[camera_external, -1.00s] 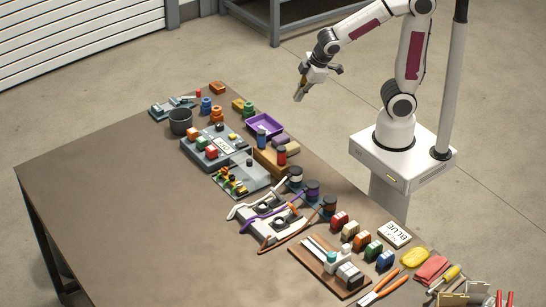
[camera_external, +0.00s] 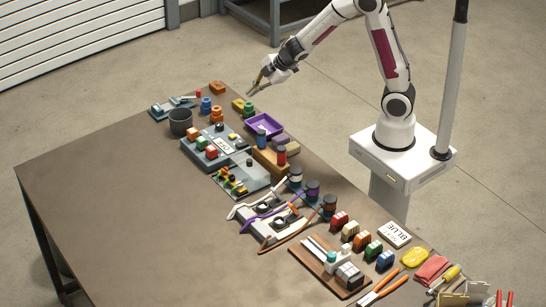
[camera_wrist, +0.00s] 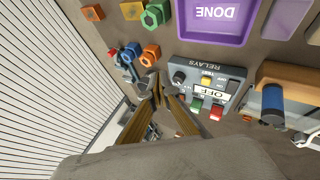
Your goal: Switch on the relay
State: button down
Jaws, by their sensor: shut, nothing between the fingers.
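The grey relay box (camera_wrist: 190,64), marked RELAYS, shows right of my fingers in the wrist view. It carries a white OFF card (camera_wrist: 205,92), a yellow button (camera_wrist: 208,77), a green block (camera_wrist: 196,105), a red block (camera_wrist: 217,112) and a black knob (camera_wrist: 179,77). In the external view the relay box (camera_external: 192,155) sits toward the table's far end. My gripper (camera_external: 252,91) is shut and empty, raised near the table's far right edge, up and right of the box. My gripper's fingers (camera_wrist: 160,90) also show in the wrist view, apart from the box.
A purple DONE tray (camera_external: 263,125) stands right of the box. A dark cup (camera_external: 180,121) and several coloured nuts (camera_external: 216,113) stand beyond it. Boards with cables (camera_external: 268,218) and tools lie nearer the camera. The table's left side (camera_external: 110,185) is clear.

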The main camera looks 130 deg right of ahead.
jog(key=w+d+f+n+t+y, duration=0.1)
jog(key=w+f+n+t, duration=0.1)
jog(key=w+f+n, duration=0.1)
notch_tip(320, 180, up, 3)
jog(key=n+t+y, duration=0.4)
jog(key=n+y, duration=0.3)
send_over(242, 144)
jog(key=s, duration=0.2)
jog(key=shift+w, duration=0.2)
jog(key=shift+f, duration=0.1)
jog(key=shift+w+f, duration=0.2)
jog(key=shift+f, duration=1.2)
jog(key=shift+w+f, duration=0.25)
jog(key=shift+f, duration=1.2)
jog(key=shift+w+f, duration=0.2)
jog(key=shift+f, duration=1.2)
jog(key=shift+f, duration=0.65)
jog(key=shift+d+r, duration=0.1)
jog(key=shift+r, duration=0.1)
jog(key=shift+r, duration=0.45)
